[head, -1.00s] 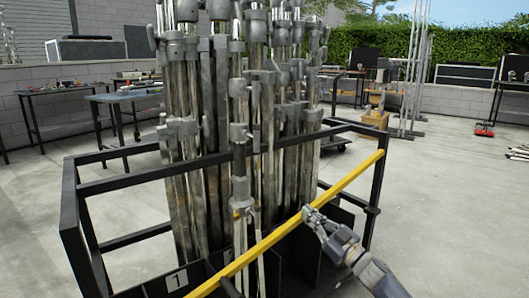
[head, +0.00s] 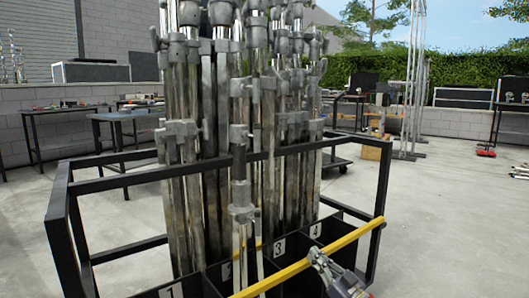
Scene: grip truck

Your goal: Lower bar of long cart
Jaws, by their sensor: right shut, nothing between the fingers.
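The long cart is a black metal frame (head: 115,182) packed with upright grey metal poles (head: 206,150). Its yellow bar (head: 345,240) slants across the front, from the bottom edge up to the right. The bar's right end is against the right front post, well below the top rail. My right gripper (head: 317,256) comes in from the bottom right. It is shut with nothing between its fingers, and its tips are at the bar's near side. Whether they touch the bar is unclear. My left gripper is not in view.
Numbered dividers (head: 279,247) split the cart's floor into compartments. A blue-grey table (head: 122,116) and a black workbench (head: 60,113) stand behind left. A dark low trolley (head: 337,163) is behind the cart.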

